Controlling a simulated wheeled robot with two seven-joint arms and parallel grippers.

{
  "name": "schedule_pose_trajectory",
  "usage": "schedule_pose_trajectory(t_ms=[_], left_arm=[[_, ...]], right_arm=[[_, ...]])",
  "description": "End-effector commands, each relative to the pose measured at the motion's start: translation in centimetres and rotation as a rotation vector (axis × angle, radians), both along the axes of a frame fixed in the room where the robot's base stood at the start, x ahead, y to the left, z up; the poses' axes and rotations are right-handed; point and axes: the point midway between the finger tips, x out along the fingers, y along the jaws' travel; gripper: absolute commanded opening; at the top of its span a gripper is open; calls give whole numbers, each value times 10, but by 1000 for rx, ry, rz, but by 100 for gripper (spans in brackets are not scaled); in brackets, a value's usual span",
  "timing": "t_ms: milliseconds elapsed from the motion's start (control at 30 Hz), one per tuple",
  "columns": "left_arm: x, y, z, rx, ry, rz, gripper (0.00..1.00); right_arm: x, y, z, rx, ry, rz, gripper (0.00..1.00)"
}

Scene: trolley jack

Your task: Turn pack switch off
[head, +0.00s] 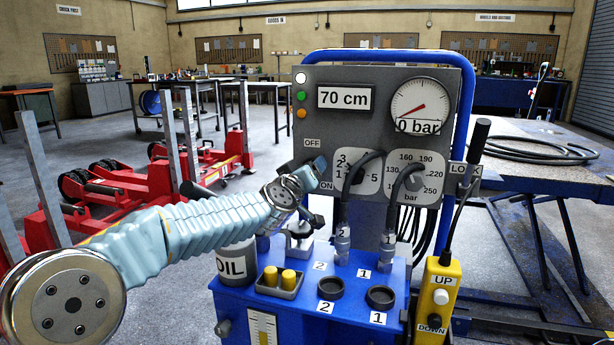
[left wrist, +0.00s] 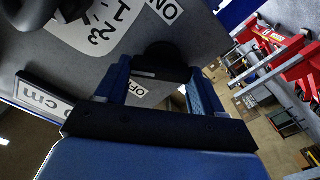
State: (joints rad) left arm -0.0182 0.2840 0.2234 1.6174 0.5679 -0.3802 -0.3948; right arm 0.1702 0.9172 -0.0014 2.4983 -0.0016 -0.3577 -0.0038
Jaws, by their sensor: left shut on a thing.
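The pack switch is a dark knob (left wrist: 162,58) at the edge of the grey control panel (head: 290,118), between an OFF label (head: 311,143) above and an ON label (head: 323,183) below. My left gripper (head: 316,166) is at the panel's lower left, between these labels. In the left wrist view its two blue fingers (left wrist: 160,82) lie on either side of the knob and are shut on it. In the head view the gripper hides most of the knob, so I cannot tell its exact turn. My right gripper is in neither view.
The panel shows a 70 cm display (head: 344,97) and a gauge (head: 420,104) at 0 bar. Black hoses hang from dials to the right. A blue cart top (head: 345,270) with an oil can (head: 237,262) is below. A yellow UP/DOWN pendant (head: 436,300) hangs right.

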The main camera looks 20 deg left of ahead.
Motion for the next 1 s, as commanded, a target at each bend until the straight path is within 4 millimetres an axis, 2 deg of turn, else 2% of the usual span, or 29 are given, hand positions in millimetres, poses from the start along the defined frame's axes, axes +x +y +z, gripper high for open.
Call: schedule_pose_trajectory(t_ms=[700,1000], left_arm=[[0,3,-4,-673,24,1,38],[0,4,-4,-891,31,1,38]], right_arm=[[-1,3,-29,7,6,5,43],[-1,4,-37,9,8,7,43]])
